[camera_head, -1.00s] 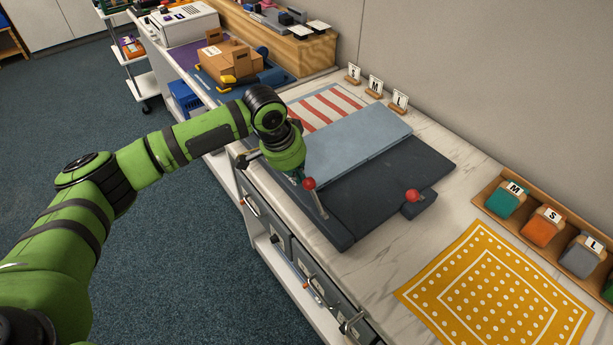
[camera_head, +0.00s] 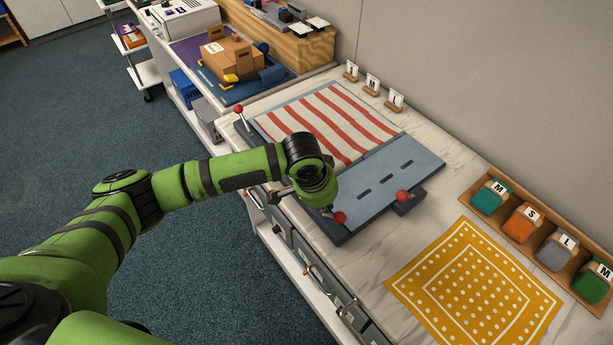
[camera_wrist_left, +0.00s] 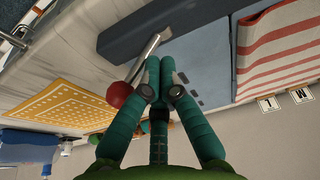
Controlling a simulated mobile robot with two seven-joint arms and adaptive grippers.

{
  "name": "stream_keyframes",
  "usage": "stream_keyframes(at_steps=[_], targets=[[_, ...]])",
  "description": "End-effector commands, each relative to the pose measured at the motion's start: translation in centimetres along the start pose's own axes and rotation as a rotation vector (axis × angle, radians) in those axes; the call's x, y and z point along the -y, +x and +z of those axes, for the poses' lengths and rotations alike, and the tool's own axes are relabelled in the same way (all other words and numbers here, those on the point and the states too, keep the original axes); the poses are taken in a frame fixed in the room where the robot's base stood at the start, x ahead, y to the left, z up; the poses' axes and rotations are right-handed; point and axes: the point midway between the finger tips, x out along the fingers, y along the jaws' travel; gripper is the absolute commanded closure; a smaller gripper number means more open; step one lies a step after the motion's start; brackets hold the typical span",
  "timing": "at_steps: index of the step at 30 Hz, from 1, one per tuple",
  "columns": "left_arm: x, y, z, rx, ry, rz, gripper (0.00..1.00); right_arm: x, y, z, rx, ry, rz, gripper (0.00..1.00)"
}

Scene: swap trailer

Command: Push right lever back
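The right lever, a metal rod with a red ball (camera_head: 340,217), stands at the front edge of the grey folding board (camera_head: 352,232). My left gripper (camera_head: 326,209) is right beside it. In the left wrist view my gripper's green fingers (camera_wrist_left: 160,72) are drawn together with nothing between them. The lever's rod and red ball (camera_wrist_left: 120,95) lie just left of the fingertips, close to or touching them. The blue-grey flap (camera_head: 405,165) lies flat on the board's right side. A red-and-white striped cloth (camera_head: 325,120) lies open beside it. My right gripper is not in view.
Another red-ball lever (camera_head: 402,196) is at the board's right edge and one (camera_head: 238,109) at its far left. A yellow cloth (camera_head: 470,290) lies on the counter at right, before a wooden rack (camera_head: 560,262) of folded cloths. A box (camera_head: 230,57) stands beyond.

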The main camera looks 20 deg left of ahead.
Motion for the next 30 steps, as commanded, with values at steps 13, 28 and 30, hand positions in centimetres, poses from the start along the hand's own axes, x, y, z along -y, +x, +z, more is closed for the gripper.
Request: stream_keyframes(at_steps=[13,28,30], targets=[[1.7,-4.1,-0.4,0.001,-0.001,-0.002,1.00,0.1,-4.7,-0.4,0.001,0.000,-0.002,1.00],[1.7,-11.7,1.2,-0.003,0.000,-0.003,1.00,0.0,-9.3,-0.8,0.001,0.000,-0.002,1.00],[1.7,-12.3,1.3,-0.002,0.000,-0.003,1.00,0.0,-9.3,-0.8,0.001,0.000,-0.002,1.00]])
